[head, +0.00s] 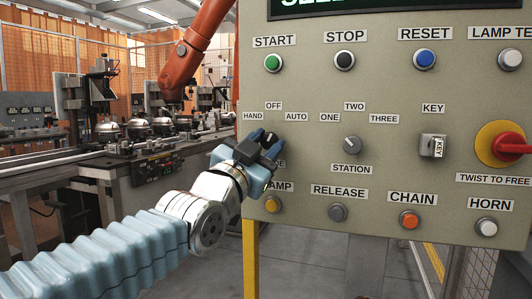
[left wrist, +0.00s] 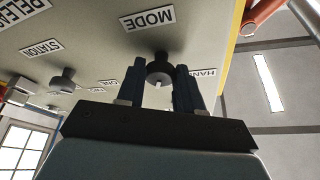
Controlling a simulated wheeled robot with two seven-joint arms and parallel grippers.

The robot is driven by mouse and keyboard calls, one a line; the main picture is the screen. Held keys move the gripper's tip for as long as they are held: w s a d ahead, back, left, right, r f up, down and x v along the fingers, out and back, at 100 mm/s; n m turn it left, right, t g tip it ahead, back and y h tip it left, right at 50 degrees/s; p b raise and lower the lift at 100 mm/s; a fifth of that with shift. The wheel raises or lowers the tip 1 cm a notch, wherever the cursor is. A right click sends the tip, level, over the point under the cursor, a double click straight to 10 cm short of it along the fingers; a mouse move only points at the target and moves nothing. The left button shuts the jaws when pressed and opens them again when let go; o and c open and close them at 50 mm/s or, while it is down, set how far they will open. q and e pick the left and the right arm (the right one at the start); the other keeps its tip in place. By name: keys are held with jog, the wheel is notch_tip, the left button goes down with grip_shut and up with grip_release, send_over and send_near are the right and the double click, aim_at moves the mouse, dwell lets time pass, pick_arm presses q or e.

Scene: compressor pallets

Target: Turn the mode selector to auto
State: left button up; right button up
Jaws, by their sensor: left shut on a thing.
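The mode selector (left wrist: 160,68) is a dark round knob on the grey control panel, with HAND, OFF and AUTO labels around its upper side. My left gripper (head: 262,142) reaches it from the lower left in the head view and covers most of it and part of the MODE label. In the left wrist view, the two dark fingers of my left gripper (left wrist: 160,72) are shut on the knob, one on each side. A pale mark on the knob faces away from the MODE label, roughly the OFF side; its exact angle is hard to tell. My right gripper is not in view.
The station selector (head: 352,145) is to the right, then the key switch (head: 433,146) and the red emergency stop (head: 508,146). A yellow lamp button (head: 272,204) sits just below my gripper. An orange robot arm (head: 190,50) and workbenches stand behind, left of the panel.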

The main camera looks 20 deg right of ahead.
pick_arm(q)
jog(key=m, duration=0.1)
jog(key=m+g+p, duration=0.1)
jog(key=shift+w+a+r+m+h, duration=0.1)
jog(key=shift+r+m+h, duration=0.05)
jog(key=shift+m+h, duration=0.25)
jog(key=shift+m+g+p, duration=0.6)
jog(key=shift+m+p, duration=0.15)
jog(key=shift+m, duration=0.35)
jog(key=o, duration=1)
jog(key=shift+o, duration=0.2)
jog(key=shift+s+a+f, duration=0.25)
jog(key=shift+s+a, duration=0.05)
jog(key=shift+a, duration=0.05)
jog(key=b+v, duration=0.3)
jog(key=v, duration=1)
